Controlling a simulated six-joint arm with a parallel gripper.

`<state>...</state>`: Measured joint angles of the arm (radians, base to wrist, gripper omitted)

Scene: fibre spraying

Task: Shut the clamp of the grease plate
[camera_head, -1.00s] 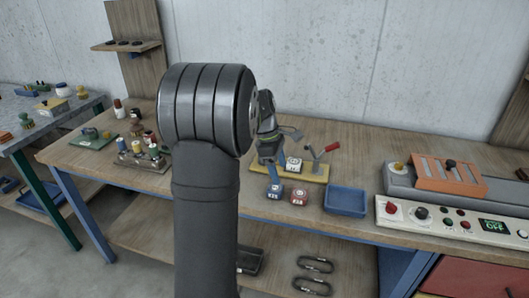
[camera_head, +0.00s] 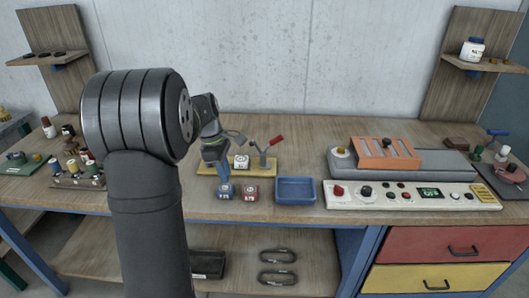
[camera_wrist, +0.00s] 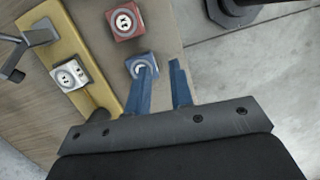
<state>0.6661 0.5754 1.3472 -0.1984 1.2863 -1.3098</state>
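A yellow plate (camera_head: 262,170) lies on the bench and carries a white block (camera_head: 241,162) with a round dial-like top. A grey toggle clamp (camera_head: 262,158) with a red handle (camera_head: 276,140) stands on its right part; the handle tilts up to the right. I cannot tell whether the clamp's arm touches the block. In the wrist view the plate (camera_wrist: 88,60), white block (camera_wrist: 70,75) and grey clamp (camera_wrist: 38,36) show at the left. My gripper (camera_wrist: 160,68) has its two blue fingers apart with nothing between them. It also shows in the head view (camera_head: 218,170), over the plate's left end.
A blue block (camera_head: 225,191) and a red block (camera_head: 250,192) sit in front of the plate, the blue one near my fingertips. A blue tray (camera_head: 296,190) lies to the right. A control box (camera_head: 400,196) and an orange rack (camera_head: 386,154) stand further right.

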